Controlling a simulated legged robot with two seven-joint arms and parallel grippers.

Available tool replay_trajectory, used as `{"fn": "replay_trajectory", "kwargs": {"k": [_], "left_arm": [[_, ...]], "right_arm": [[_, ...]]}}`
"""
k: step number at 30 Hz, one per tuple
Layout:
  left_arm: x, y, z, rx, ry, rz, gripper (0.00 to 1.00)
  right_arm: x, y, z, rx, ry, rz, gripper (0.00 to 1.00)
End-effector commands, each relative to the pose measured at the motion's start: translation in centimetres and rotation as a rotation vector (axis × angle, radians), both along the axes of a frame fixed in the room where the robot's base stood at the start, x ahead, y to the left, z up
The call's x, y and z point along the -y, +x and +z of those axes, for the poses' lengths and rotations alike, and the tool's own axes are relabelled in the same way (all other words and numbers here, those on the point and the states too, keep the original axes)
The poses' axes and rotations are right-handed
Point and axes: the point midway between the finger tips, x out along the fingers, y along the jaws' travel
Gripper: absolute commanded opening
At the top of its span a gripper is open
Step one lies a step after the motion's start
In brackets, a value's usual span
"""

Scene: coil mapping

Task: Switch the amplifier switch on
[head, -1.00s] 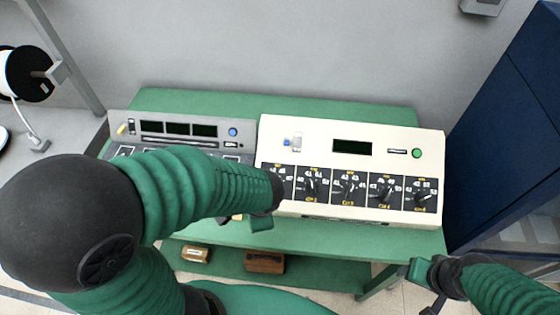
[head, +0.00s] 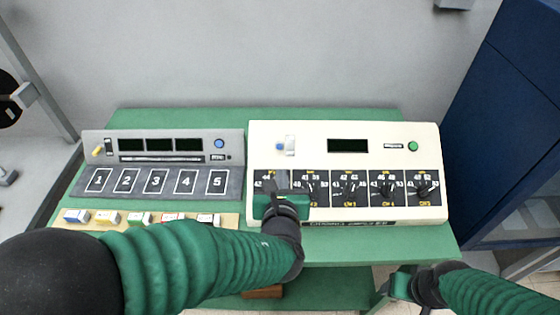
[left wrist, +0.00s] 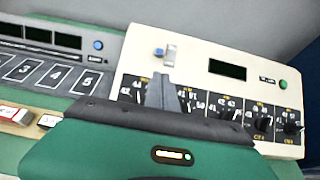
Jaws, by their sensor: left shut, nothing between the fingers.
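The amplifier (head: 310,132) is a cream box on the green table, with a row of black dials, a dark display and a green button. Its switch (head: 286,146) is a small blue and white toggle on a pale plate at the upper left of the panel. It also shows in the left wrist view (left wrist: 166,53). My left gripper (head: 277,180) is shut and empty, in front of the leftmost dial and below the switch in the picture. In the left wrist view its fingertips (left wrist: 165,80) point at the panel just under the switch. My right gripper (head: 396,284) hangs at the table's lower right; its jaws are unclear.
A grey console (head: 160,182) with numbered pads stands left of the amplifier. Several coloured blocks (head: 140,217) lie on a tray before it. A dark blue cabinet (head: 500,130) stands on the right. The green table (head: 350,248) has a bare front strip.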

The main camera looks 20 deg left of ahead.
Motion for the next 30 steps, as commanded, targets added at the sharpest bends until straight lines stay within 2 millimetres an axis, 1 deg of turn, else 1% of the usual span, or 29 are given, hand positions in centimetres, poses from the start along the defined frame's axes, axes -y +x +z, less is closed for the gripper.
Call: {"fn": "replay_trajectory", "kwargs": {"k": [2,5,12,15,18,22,30], "left_arm": [[-0.2,0.4,-0.2,0.0,0.0,0.002,0.0],[-0.5,1.6,-0.8,-0.002,0.0,0.003,0.0],[-1.9,6.0,-2.5,-0.003,-0.001,0.005,0.0],[-2.2,7.4,-3.1,-0.002,0.0,0.003,0.0],[-2.5,8.4,-3.4,-0.001,-0.001,0.004,0.0],[-2.6,8.8,-3.6,0.0,-0.002,0.003,0.0],[-2.6,8.9,-3.6,0.0,-0.002,0.003,0.0]], "right_arm": [[0.0,0.0,-0.1,0.0,0.0,0.0,0.6],[0.0,0.0,-0.2,0.0,0.0,0.0,0.6],[0.0,0.0,-0.4,0.0,0.0,0.0,0.6],[0.0,0.0,-0.3,0.0,0.0,0.0,0.6],[0.0,0.0,-0.3,0.0,0.0,0.0,0.6],[0.0,0.0,-0.3,0.0,0.0,0.0,0.6],[0.0,0.0,-0.3,0.0,0.0,0.0,0.6]]}}
